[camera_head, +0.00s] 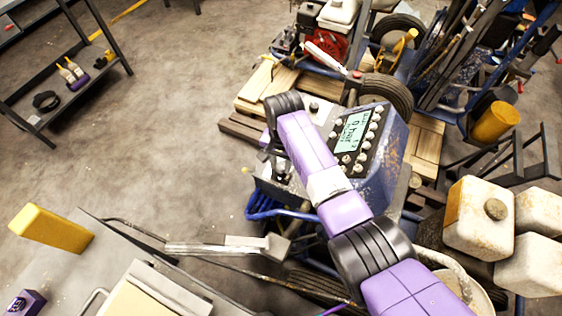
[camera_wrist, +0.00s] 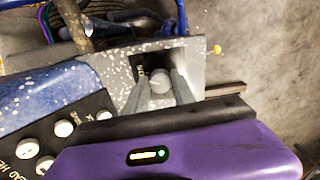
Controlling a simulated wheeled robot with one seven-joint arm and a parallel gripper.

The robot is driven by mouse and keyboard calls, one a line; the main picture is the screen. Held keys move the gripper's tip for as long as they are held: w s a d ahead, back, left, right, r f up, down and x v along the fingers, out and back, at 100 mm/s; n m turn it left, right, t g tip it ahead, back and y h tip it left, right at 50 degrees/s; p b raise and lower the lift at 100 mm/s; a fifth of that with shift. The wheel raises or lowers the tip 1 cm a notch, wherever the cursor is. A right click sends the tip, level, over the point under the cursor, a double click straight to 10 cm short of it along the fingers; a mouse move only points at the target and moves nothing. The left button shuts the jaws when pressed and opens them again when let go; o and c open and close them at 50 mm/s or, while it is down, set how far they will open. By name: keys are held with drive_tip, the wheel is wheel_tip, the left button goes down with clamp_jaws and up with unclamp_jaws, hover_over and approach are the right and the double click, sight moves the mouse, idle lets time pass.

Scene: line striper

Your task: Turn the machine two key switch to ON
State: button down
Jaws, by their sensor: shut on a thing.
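The line striper's blue control box (camera_head: 385,165) has a lit display and several round knobs, and stands below my arm in the head view. In the wrist view, a speckled grey panel (camera_wrist: 112,62) holds a dark plate with upside-down lettering that looks like "ON". A round grey key switch (camera_wrist: 160,84) sits on this plate. My gripper (camera_wrist: 160,92) is shut on the key switch, one finger on each side of it. The fingers hide its sides, so its turned position cannot be told. In the head view my arm covers part of the panel.
White jugs (camera_head: 480,218) stand right of the machine. A wooden pallet (camera_head: 262,85) and a red engine (camera_head: 335,45) lie behind it. A dark shelf (camera_head: 70,85) stands at the left. Open concrete floor (camera_head: 165,110) lies between shelf and machine.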

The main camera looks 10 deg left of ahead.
sight(282, 166)
drive_tip(key=shift+w+m, duration=0.1)
drive_tip(key=shift+m, duration=0.5)
drive_tip(key=shift+r, duration=0.1)
drive_tip(key=c, duration=1.1)
unclamp_jaws()
drive_tip(key=shift+o, duration=0.2)
drive_tip(key=shift+d+r, duration=0.1)
drive_tip(key=shift+r, duration=3.75)
